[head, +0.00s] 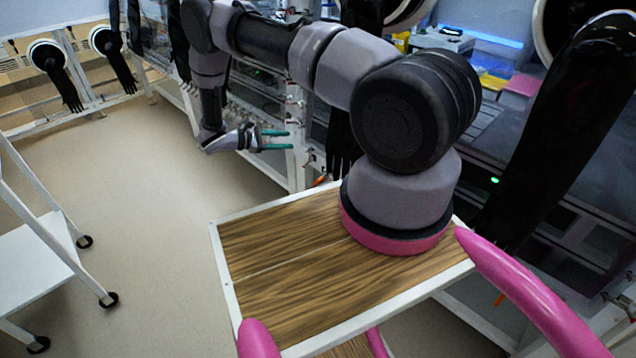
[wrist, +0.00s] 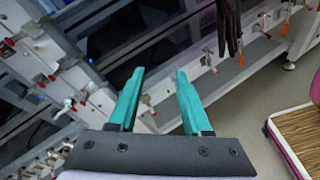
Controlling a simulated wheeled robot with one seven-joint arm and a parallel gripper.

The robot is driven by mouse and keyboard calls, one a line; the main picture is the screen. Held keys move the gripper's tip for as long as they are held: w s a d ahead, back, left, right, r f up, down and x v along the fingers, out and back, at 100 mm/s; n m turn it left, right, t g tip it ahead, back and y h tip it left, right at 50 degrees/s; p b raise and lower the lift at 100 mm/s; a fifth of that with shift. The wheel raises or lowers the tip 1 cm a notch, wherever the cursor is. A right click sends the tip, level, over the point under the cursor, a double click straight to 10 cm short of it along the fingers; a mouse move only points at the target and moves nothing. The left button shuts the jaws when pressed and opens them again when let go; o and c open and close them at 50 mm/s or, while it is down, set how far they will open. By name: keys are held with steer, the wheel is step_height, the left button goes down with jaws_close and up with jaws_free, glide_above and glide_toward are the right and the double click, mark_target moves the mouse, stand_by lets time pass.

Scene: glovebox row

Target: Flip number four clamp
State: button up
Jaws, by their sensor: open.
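My gripper (head: 288,140) is open and empty, its two teal fingers reaching right toward the front frame of the glovebox row in the head view. It also shows in the wrist view (wrist: 160,72), with the fingers apart and nothing between them. Several small metal clamps with red or orange tips sit along the pale frame rails. In the wrist view one clamp (wrist: 208,55) is right of the fingers and another (wrist: 68,104) is to the left. No clamp numbers are readable, so I cannot tell which is number four. No clamp touches the fingers.
A black glove (wrist: 229,25) hangs near the rail at the upper right of the wrist view. In the head view, a white cart (head: 40,265) stands at the left. The beige floor (head: 150,190) between it and the gloveboxes is clear. More gloves (head: 65,85) hang at the far left.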

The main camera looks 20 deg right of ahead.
step_height(320, 180, down, 10)
steer(key=s+n+t+h, duration=0.1)
steer(key=s+n+t, duration=0.1)
steer(key=s+n, duration=0.1)
steer(key=n+t+h, duration=0.1)
steer(key=n+t, duration=0.3)
steer(key=t, duration=0.1)
glide_toward(322, 179)
steer(key=x, duration=0.8)
steer(key=shift+w+d+f, duration=0.15)
steer(key=shift+w+f, duration=0.25)
steer(key=shift+w, duration=0.05)
steer(key=shift+c, duration=0.3)
jaws_close()
steer(key=shift+s, duration=0.1)
